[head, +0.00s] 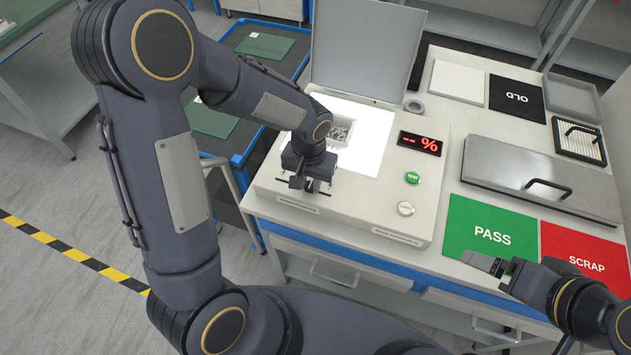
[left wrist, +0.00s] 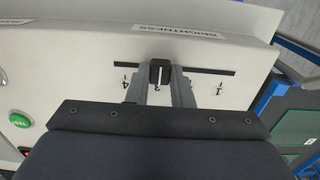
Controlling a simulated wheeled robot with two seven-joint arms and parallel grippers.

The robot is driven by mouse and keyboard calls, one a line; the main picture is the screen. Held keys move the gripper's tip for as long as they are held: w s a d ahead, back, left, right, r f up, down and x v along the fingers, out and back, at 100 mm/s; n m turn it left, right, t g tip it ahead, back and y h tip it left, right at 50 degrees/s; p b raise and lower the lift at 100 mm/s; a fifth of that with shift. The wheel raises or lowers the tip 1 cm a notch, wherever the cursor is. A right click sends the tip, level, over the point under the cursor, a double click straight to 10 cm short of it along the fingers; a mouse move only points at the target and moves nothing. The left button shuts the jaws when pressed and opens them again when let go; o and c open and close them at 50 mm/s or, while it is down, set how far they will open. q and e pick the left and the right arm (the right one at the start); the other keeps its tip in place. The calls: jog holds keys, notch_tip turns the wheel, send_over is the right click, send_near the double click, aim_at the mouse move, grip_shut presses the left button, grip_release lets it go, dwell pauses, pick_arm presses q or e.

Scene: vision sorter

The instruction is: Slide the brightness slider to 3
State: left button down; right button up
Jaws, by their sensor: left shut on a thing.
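The brightness slider's black knob (left wrist: 159,70) with a white line sits in a dark slot (left wrist: 204,70) on the pale machine panel. My left gripper (left wrist: 160,76) is shut on the knob, one finger on each side. The knob is in line with the digit 3 (left wrist: 156,87); the 4 (left wrist: 125,79) is to its left and the 1 (left wrist: 218,88) to its right. The 2 is hidden, seemingly behind a finger. In the head view my left gripper (head: 309,184) is at the machine's front left. My right gripper (head: 497,267) is over the front edge, near the green PASS mat (head: 490,232).
The machine (head: 345,222) has a lit plate (head: 369,140), a raised lid (head: 365,45), a green button (head: 412,177), a round knob (head: 405,208) and a red display (head: 420,143). A red SCRAP mat (head: 586,257) and a grey lidded box (head: 540,180) lie to the right.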

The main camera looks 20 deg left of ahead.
aim_at(309, 185)
pick_arm(q)
jog(key=c, duration=1.3)
grip_release()
notch_tip(309, 185, up, 8)
jog(key=shift+d+f, duration=0.1)
jog(key=shift+s+a+r, duration=0.15)
jog(key=shift+a+r, duration=0.05)
jog(key=s+a+r+t+h, duration=0.1)
jog(key=s+r+t, duration=0.1)
jog(key=s, duration=0.3)
jog(key=s+a+r+n+t+h, duration=0.1)
jog(key=s+a+r, duration=0.1)
jog(key=s, duration=0.4)
jog(key=s+a+r+n+t+h, duration=0.1)
jog(key=s+r+t, duration=0.1)
jog(key=s, duration=0.3)
jog(key=shift+s+a+r+t+h, duration=0.15)
jog(key=shift+a+r+h, duration=0.05)
jog(key=shift+r, duration=0.25)
jog(key=shift+s+a+r+t+h, duration=0.1)
jog(key=shift+a+r+t+h, duration=0.1)
jog(key=shift+r, duration=0.25)
